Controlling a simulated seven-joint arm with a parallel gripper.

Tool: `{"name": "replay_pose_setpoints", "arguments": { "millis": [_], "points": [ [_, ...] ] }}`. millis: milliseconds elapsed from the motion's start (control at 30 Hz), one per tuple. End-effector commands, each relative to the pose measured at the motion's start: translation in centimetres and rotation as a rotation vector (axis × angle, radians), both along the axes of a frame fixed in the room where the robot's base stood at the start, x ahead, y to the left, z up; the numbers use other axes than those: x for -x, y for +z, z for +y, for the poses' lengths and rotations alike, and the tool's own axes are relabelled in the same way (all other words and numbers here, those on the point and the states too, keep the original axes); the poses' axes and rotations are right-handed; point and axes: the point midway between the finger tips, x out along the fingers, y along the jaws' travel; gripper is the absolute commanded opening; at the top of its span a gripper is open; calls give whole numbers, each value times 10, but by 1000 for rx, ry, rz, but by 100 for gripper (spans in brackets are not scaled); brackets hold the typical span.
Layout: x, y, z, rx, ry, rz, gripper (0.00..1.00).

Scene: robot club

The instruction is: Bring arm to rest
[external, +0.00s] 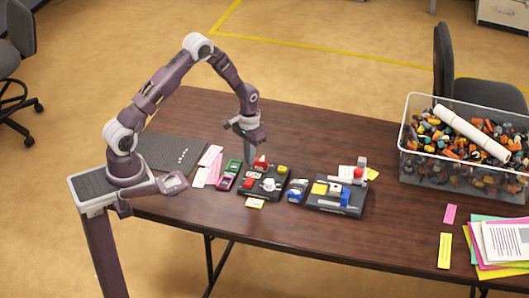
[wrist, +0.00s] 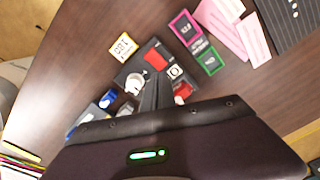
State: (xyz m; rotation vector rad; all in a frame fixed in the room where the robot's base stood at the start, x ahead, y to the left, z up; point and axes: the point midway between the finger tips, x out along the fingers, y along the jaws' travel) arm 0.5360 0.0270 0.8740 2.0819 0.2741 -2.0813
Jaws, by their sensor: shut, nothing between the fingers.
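My gripper (external: 248,162) is shut and empty. It points down just above the back of a black tray (external: 246,194) that bears red, yellow and white pieces. In the wrist view my gripper's dark fingers (wrist: 156,90) lie together over the same tray, between a white round piece (wrist: 134,83) and a red-and-white piece (wrist: 182,92). The fingers hide part of the tray. I cannot tell whether the tips touch it. My arm is bent, raised above the left half of the table.
A second black tray (external: 325,207) with blocks, a blue piece (external: 297,190) and a green device (external: 234,167) stand close by. Pink cards (external: 207,168) and a dark ridged mat (external: 160,150) lie left. A clear bin (external: 420,170) full of parts stands right. The table's front middle is bare.

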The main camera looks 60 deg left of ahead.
Motion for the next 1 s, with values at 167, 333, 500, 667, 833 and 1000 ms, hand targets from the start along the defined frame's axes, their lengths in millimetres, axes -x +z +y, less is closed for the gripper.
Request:
{"name": "replay_pose_setpoints", "arguments": {
  "millis": [167,333,500,667,833,1000],
  "points": [
    [0,0,0,0,0,0,0],
    [1,39,-6,-5,-17,-38,0],
    [45,169,-30,-22,-84,-166,0],
    [128,255,-53,-37,-152,-290,0],
    [222,289,-68,-53,-216,-410,0],
    [272,286,-73,-62,-251,-475,0]
  ]
}}
